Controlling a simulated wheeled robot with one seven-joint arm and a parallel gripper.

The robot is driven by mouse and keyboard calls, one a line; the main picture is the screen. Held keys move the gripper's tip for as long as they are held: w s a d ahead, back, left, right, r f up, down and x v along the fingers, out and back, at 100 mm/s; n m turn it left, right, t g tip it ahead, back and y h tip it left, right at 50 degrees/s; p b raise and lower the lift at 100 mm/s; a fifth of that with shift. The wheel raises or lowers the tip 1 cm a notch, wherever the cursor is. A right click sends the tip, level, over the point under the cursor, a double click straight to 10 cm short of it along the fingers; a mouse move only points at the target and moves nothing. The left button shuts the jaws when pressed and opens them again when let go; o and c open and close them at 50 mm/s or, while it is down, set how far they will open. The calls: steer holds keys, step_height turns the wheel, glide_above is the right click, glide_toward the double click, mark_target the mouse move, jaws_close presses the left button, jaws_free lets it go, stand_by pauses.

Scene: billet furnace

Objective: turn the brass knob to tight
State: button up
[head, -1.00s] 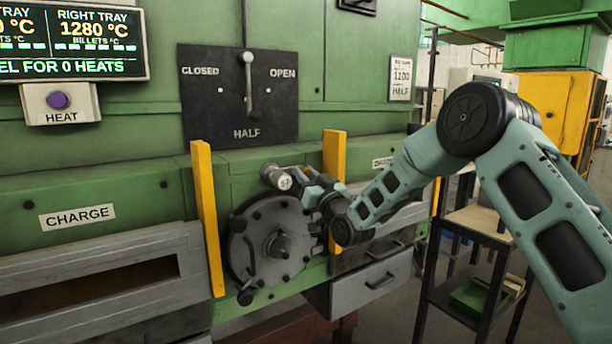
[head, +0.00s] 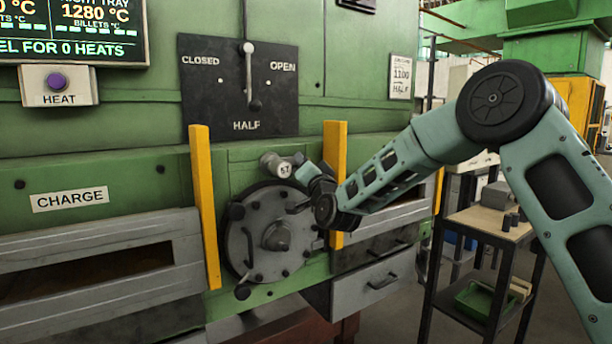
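No brass-coloured knob can be made out; my gripper and wrist hide part of the cover's right side.
Yellow posts stand left (head: 205,210) and right (head: 335,150) of the cover. A grey drawer (head: 372,284) is at lower right, and a small stand (head: 490,222) holds dark items farther right.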

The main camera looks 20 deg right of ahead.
steer(key=m+g+h+b, duration=0.1)
steer(key=m, duration=0.3)
steer(key=m+h+b, duration=0.1)
steer(key=m+b, duration=0.1)
steer(key=m, duration=0.2)
steer(key=shift+g+h, duration=0.4)
steer(key=m+g+b, duration=0.1)
steer(key=m+g, duration=0.1)
steer(key=m, duration=0.3)
steer(key=shift+r, duration=0.1)
steer(key=shift+m, duration=0.3)
steer(key=o, duration=1)
steer(key=shift+s, duration=0.15)
steer(key=s+b, duration=0.1)
steer(key=s, duration=0.4)
steer(key=s+a+b, duration=0.1)
steer(key=s, duration=0.5)
steer(key=s+b, duration=0.1)
steer(key=s, duration=0.5)
steer(key=shift+a+r, duration=0.15)
steer(key=shift+r, duration=0.2)
